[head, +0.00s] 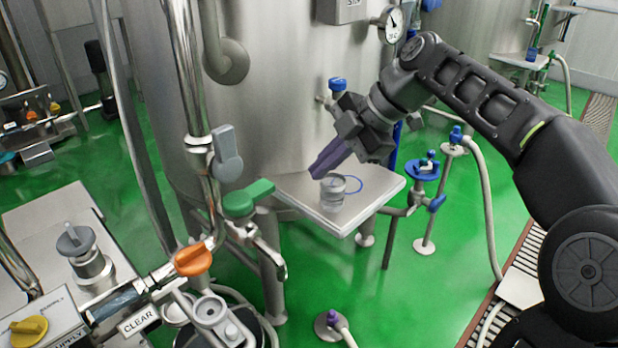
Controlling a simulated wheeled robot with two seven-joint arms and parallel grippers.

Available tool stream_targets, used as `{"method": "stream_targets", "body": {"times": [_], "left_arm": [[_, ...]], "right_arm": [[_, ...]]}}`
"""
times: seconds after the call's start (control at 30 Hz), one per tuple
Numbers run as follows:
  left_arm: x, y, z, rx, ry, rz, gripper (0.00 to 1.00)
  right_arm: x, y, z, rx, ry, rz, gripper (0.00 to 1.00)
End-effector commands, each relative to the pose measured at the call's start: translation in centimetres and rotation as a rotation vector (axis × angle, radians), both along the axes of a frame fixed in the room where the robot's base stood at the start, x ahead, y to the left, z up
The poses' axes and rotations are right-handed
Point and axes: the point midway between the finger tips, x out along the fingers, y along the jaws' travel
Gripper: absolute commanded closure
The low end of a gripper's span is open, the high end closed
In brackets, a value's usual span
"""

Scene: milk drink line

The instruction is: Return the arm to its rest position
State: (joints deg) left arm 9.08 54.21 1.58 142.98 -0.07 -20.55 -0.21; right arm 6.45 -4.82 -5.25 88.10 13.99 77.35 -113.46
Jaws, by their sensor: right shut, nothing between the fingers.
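My right arm (490,100) comes in from the right edge and reaches over to the middle of the head view. Its gripper (318,172) is shut and empty, with its purple fingers pointing down and to the left. The fingertips show just above and left of a small clear cup (333,193) on a metal shelf (372,203). I cannot tell whether they touch the cup. A blue loop lies by the cup. My left gripper is not in view.
A large steel tank (265,110) stands behind the shelf. Pipes with a green valve handle (248,198) and an orange one (193,260) stand at the left. A blue valve (422,170) and a white hose (487,190) are right of the shelf. Green floor (395,290) is open in front.

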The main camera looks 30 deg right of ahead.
Motion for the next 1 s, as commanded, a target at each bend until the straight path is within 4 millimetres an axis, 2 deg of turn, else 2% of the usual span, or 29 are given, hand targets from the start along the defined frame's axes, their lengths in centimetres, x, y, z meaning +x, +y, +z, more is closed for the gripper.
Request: {"method": "stream_targets", "body": {"times": [0.57,0.7,0.77,0.87,0.97,1.0], "left_arm": [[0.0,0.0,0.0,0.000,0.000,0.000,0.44],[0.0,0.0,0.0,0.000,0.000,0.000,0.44],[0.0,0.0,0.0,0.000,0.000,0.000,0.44],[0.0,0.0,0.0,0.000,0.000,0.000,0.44],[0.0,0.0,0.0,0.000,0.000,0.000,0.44],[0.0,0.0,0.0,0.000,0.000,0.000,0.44]], "right_arm": [[-0.2,-0.3,0.4,0.000,0.001,0.000,1.00],[0.1,-0.2,-0.3,0.005,0.016,-0.015,1.00],[0.6,-0.1,-1.3,0.011,0.036,-0.037,1.00],[2.0,0.3,-4.5,0.029,0.099,-0.111,1.00],[3.6,1.0,-9.9,0.054,0.197,-0.233,1.00],[4.3,1.4,-12.5,0.066,0.243,-0.294,1.00]]}}
